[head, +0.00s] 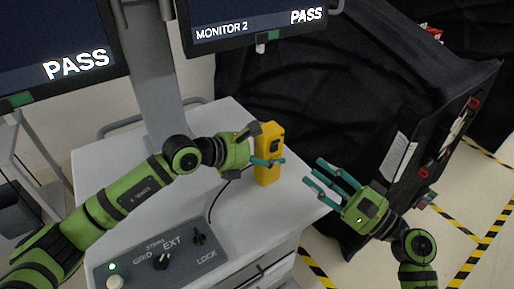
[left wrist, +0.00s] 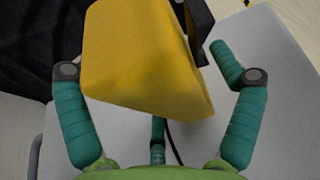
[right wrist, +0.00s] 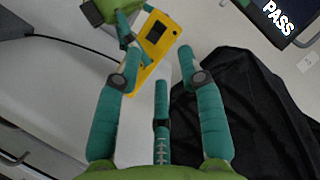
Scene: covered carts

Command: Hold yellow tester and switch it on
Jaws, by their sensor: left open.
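The yellow tester (head: 268,172) stands upright on the white cart top near its right edge, with a dark panel on its face. My left gripper (head: 265,150) is at the tester with its fingers on either side. In the left wrist view the tester (left wrist: 145,55) lies between the spread fingers (left wrist: 155,100), and the gripper is open. The tester also shows in the right wrist view (right wrist: 152,45), beyond my right gripper (right wrist: 160,75). My right gripper (head: 335,180) is open and empty, to the right of the tester and apart from it. The tester's switch is too small to make out.
Two monitors reading PASS (head: 255,22) stand behind. A black-draped cart (head: 385,100) is at the right. A dark cable runs by the tester.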

